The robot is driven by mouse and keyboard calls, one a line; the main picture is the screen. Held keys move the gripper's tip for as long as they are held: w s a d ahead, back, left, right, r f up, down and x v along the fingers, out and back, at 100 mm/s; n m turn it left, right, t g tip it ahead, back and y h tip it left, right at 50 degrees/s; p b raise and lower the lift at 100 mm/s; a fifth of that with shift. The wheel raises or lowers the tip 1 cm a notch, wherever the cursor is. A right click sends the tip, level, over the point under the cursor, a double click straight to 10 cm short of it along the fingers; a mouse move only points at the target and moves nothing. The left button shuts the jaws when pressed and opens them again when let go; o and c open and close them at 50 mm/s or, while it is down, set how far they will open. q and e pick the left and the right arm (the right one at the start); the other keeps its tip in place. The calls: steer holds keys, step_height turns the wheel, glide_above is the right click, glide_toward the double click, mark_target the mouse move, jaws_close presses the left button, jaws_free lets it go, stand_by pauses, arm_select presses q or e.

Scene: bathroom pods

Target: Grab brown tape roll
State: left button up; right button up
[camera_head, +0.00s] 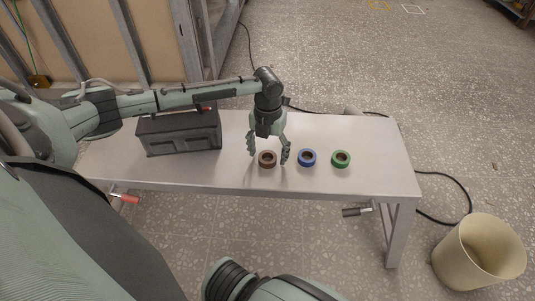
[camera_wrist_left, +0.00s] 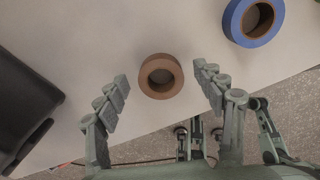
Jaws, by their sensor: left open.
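The brown tape roll (camera_head: 267,164) lies flat on the grey table near its front edge. My left gripper (camera_head: 268,157) comes down over it with its fingers spread to the left and right of the roll. In the left wrist view the brown tape roll (camera_wrist_left: 145,84) lies between the two fingertips of my open left gripper (camera_wrist_left: 161,78), slightly beyond them in the picture, with a gap to each finger. Nothing is held. My right gripper does not show in either view.
A blue tape roll (camera_head: 307,164) and a green tape roll (camera_head: 341,165) lie to the right on the table (camera_head: 380,180). A dark toolbox (camera_head: 180,138) stands at the left. A beige bin (camera_head: 470,262) stands on the floor at the right. Cables lie behind the table.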

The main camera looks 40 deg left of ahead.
arm_select(q)
steer(key=c, duration=1.1)
steer(key=shift+c, duration=0.2)
steer(key=shift+r, duration=0.1)
